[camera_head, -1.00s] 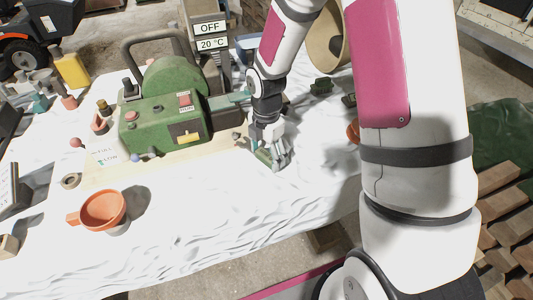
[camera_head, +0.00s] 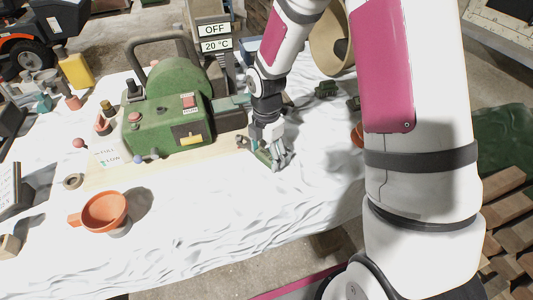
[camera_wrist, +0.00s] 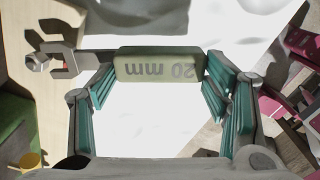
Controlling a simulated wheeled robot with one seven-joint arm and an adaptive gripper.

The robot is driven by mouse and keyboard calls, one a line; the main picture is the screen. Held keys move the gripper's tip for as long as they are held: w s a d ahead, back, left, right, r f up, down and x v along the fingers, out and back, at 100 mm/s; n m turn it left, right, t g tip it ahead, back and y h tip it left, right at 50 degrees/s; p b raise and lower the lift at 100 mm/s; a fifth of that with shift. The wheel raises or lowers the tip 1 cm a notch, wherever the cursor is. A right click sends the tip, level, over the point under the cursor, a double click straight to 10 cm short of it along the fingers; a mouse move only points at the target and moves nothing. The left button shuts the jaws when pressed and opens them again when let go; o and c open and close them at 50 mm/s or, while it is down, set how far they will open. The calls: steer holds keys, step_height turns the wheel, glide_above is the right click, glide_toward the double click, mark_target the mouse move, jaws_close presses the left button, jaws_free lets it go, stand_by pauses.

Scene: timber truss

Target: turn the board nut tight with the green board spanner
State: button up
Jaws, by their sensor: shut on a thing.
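The board spanner has a pale green handle marked "20 mm" (camera_wrist: 160,66), seen in the wrist view, and a grey open jaw (camera_wrist: 72,62) pointing left. In the head view its handle (camera_head: 264,158) shows beside my fingers. My gripper (camera_head: 275,160) is shut on the handle, low over the white-covered bench. The grey board nut (camera_wrist: 38,62) is at the jaw's mouth in the wrist view; I cannot tell whether the jaw is seated around it. In the head view the nut (camera_head: 241,140) looks small, just left of my gripper.
A green machine (camera_head: 170,120) stands on a pale board left of my gripper. An orange cup (camera_head: 104,211) sits at the front left. Bottles (camera_head: 75,70) and small items stand at the far left. The white cloth (camera_head: 220,205) in front is clear.

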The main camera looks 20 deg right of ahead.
steer(key=shift+w+a+b, duration=0.2)
steer(key=shift+w+a, duration=0.05)
steer(key=shift+w, duration=0.35)
steer(key=shift+w+a+b, duration=0.2)
steer(key=shift+w+a, duration=0.05)
steer(key=shift+w, duration=0.3)
stand_by(0.7)
steer(key=shift+a, duration=0.1)
stand_by(0.7)
steer(key=shift+s+a+m, duration=0.2)
steer(key=shift+a+m, duration=0.3)
steer(key=shift+m, duration=0.1)
steer(key=shift+s+a+m, duration=0.15)
steer(key=shift+a+m, duration=0.35)
steer(key=shift+m, duration=0.1)
steer(key=shift+a+m, duration=1.15)
steer(key=shift+m, duration=0.05)
steer(key=shift+a, duration=0.1)
